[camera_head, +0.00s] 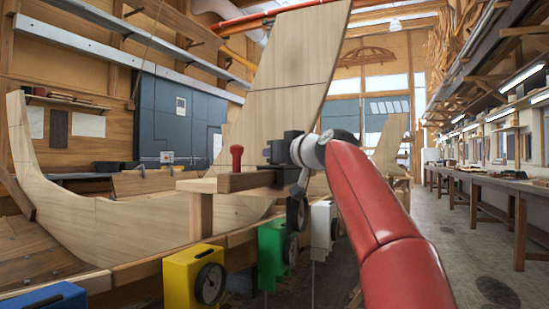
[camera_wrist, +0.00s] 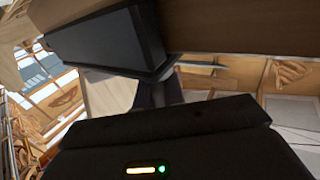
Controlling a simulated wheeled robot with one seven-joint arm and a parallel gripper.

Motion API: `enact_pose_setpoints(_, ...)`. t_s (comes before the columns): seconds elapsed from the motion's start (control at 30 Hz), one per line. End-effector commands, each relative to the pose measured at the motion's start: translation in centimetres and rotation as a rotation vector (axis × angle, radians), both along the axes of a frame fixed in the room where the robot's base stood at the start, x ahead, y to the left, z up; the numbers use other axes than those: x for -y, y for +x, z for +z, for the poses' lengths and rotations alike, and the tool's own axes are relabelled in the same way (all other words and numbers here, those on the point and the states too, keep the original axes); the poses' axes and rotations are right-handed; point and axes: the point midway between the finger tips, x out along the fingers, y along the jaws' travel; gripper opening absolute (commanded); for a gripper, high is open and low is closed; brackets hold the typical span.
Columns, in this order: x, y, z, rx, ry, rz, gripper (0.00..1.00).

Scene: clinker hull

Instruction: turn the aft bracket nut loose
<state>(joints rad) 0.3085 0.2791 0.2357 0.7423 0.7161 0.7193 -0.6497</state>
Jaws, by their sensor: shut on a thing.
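My gripper (camera_head: 283,150) is at the right end of a short wooden beam (camera_head: 245,181), beside dark metal fittings there. In the wrist view, the dark gripper body (camera_wrist: 165,130) fills the lower part. A black block-shaped bracket (camera_wrist: 105,42) sits against the underside of a wooden member (camera_wrist: 235,22) just ahead of it. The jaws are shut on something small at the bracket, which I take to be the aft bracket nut. The nut itself is hidden behind the gripper and bracket, so its turn cannot be seen.
A red knob (camera_head: 237,157) stands on the wooden beam. Below are yellow (camera_head: 180,281), green (camera_head: 270,245) and white (camera_head: 320,225) boxes with black dials, and a blue box (camera_head: 45,298). The pale wooden hull (camera_head: 100,225) fills the left. Open floor (camera_head: 470,260) lies to the right, before long benches.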

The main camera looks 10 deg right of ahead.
Motion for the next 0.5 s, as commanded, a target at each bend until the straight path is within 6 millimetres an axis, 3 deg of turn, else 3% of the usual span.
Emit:
enact_pose_setpoints(0.23, -0.02, 0.11, -0.27, -0.007, -0.002, 0.002, 0.0)
enact_pose_setpoints(0.27, -0.02, 0.11, -0.28, -0.007, -0.002, 0.002, 0.14)
enact_pose_setpoints(0.4, -0.02, 0.11, -0.28, -0.007, -0.002, 0.002, 0.32)
enact_pose_setpoints(0.5, -0.04, 0.09, -0.24, -0.006, -0.001, 0.002, 0.33)
